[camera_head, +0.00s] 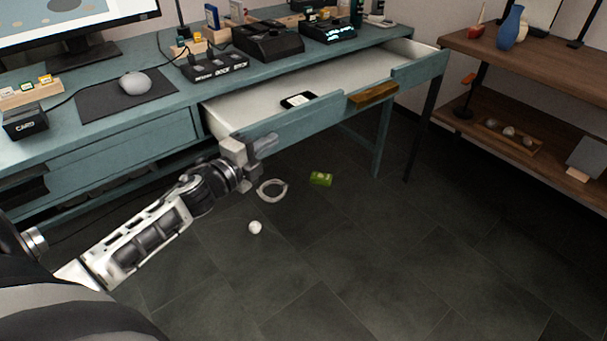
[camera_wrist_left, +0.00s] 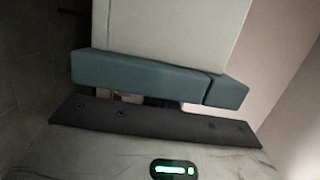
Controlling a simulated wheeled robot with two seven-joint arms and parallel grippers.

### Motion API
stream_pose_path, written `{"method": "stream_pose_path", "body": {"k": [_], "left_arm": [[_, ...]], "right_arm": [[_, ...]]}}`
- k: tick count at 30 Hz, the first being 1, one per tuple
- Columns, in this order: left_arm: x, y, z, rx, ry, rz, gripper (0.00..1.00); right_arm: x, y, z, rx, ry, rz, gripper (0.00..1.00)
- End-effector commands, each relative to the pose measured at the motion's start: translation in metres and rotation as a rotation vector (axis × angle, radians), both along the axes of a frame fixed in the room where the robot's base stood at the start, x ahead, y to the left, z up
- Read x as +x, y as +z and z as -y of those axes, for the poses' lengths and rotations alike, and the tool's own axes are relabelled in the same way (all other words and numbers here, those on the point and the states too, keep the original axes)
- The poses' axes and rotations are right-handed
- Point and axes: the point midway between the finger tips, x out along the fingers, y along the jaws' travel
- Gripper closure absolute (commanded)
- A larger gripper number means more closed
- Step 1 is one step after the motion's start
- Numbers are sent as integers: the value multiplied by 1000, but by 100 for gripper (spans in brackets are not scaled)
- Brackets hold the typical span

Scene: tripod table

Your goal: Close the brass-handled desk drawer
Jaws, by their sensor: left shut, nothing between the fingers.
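The brass-handled drawer (camera_head: 300,122) stands open in the teal desk (camera_head: 130,128), pulled well out, with its pale inside showing. Its brass handle (camera_head: 373,95) is on the right part of the front. A dark phone-like object (camera_head: 298,100) lies inside. My left gripper (camera_head: 266,146) is shut and empty, close to the left end of the drawer front; I cannot tell whether it touches. The left wrist view shows a teal panel (camera_wrist_left: 140,72) below a pale surface, probably part of the drawer; the brass handle is not seen there. My right gripper is not in view.
A wooden shelf (camera_head: 545,55) stands at the right. A mouse (camera_head: 135,82) and several devices are on the desktop. Floor in front is otherwise clear.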

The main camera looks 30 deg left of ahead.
Motion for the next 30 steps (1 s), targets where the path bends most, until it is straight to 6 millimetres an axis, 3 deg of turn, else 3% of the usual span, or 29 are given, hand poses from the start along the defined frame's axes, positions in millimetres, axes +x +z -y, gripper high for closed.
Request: {"method": "stream_pose_path", "body": {"k": [1,6,12,30], "left_arm": [[5,0,-13,5,5,2,100],[15,-1,-42,4,4,0,100],[23,-1,-62,1,1,0,100],[25,0,-69,-1,0,0,100]], "right_arm": [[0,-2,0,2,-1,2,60],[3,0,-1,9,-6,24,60],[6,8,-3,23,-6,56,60],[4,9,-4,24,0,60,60]]}}
